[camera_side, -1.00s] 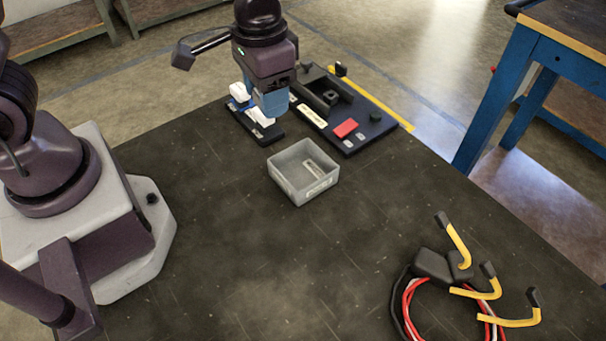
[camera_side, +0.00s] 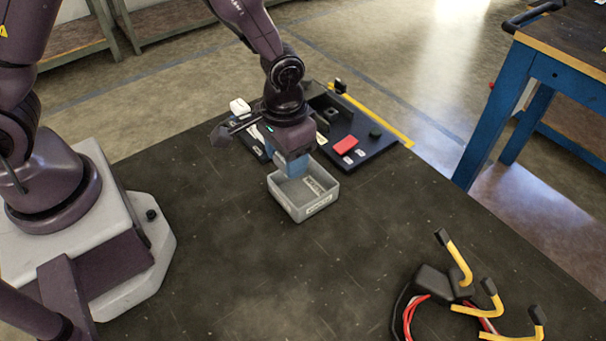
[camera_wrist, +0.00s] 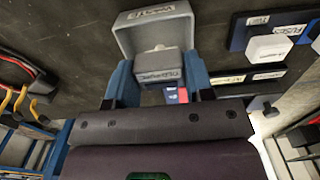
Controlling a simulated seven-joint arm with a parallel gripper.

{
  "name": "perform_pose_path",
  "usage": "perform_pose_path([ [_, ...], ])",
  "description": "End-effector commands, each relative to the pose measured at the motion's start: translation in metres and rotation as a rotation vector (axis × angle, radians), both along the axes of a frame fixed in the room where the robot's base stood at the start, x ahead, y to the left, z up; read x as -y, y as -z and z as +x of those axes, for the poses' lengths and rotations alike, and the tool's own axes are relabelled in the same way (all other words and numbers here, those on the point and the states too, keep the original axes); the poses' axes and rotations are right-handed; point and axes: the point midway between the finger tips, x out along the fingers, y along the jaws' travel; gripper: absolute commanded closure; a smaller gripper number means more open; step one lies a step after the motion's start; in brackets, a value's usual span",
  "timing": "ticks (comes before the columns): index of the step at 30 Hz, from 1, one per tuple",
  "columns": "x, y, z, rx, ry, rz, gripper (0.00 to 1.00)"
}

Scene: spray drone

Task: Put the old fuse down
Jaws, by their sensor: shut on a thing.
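My gripper (camera_side: 292,170) is shut just above the back left part of a small grey open-topped tray (camera_side: 287,203). In the wrist view my gripper's blue fingers (camera_wrist: 158,75) hold a grey block with a printed label, the old fuse (camera_wrist: 160,60). The fuse is over the tray's near opening, with the tray (camera_wrist: 124,40) around and beyond it. In the side view the fuse is hidden by the fingers and the tray. Whether it touches the tray floor I cannot tell. A pale strip (camera_side: 315,186) lies inside the tray.
Behind the tray is a dark board (camera_side: 375,152) with a red block (camera_side: 345,145). A white block (camera_side: 239,106) stands left of it, near my gripper. A tangle of red and black cables with yellow hooks (camera_side: 461,262) lies front right. The table's middle front is clear.

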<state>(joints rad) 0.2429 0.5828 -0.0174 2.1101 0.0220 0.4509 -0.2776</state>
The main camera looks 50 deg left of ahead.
Motion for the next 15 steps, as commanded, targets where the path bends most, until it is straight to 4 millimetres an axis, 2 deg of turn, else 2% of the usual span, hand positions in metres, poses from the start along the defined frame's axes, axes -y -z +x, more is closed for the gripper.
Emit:
perform_pose_path([
  [3, 0.004, 0.018, 0.014, 0.0, 0.0, 0.0, 0.9],
  [6, 0.006, 0.026, 0.022, 0.001, 0.0, 0.0, 0.9],
  [11, 0.008, 0.036, 0.029, 0.001, 0.0, 0.0, 0.9],
  [15, 0.008, 0.057, 0.029, -0.002, 0.0, 0.001, 0.9],
])
